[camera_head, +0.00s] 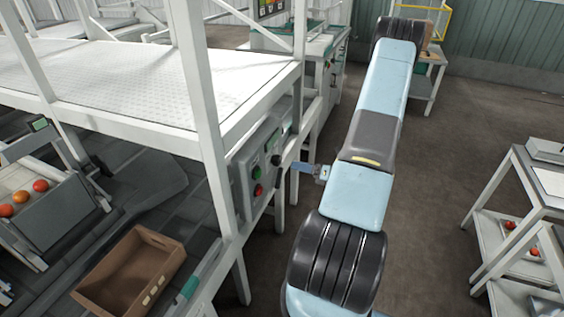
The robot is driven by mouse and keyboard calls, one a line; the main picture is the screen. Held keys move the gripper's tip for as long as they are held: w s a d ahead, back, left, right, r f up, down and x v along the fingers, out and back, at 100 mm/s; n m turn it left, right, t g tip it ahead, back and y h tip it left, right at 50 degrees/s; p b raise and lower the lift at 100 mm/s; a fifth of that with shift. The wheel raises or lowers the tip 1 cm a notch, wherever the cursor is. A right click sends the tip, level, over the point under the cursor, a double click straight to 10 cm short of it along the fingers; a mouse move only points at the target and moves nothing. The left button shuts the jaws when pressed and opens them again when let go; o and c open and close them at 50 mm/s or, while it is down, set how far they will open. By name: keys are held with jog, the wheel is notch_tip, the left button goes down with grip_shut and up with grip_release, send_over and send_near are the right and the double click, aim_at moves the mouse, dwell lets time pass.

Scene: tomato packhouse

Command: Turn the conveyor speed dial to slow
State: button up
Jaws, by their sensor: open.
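The grey control panel (243,178) is fixed to the white frame of the platform, left of my arm. It carries a green button (257,173), a red button (258,190) and a black knob (276,160) that looks like the speed dial. The knob's pointer and markings are too small to read. My gripper (288,166) is open and points left at the panel, just right of the knob. I cannot tell whether its fingers touch the knob or stand apart from it. My pale blue arm hides what lies behind it.
The white raised platform (150,78) and its posts stand close to the panel. A brown crate (130,270) lies below at the left, near tomatoes (40,186). A white trolley (500,240) stands at the right. The floor (440,150) between is clear.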

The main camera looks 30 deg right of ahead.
aim_at(280, 161)
jog(key=x, duration=0.8)
jog(key=shift+d, duration=0.1)
jog(key=c, duration=1.1)
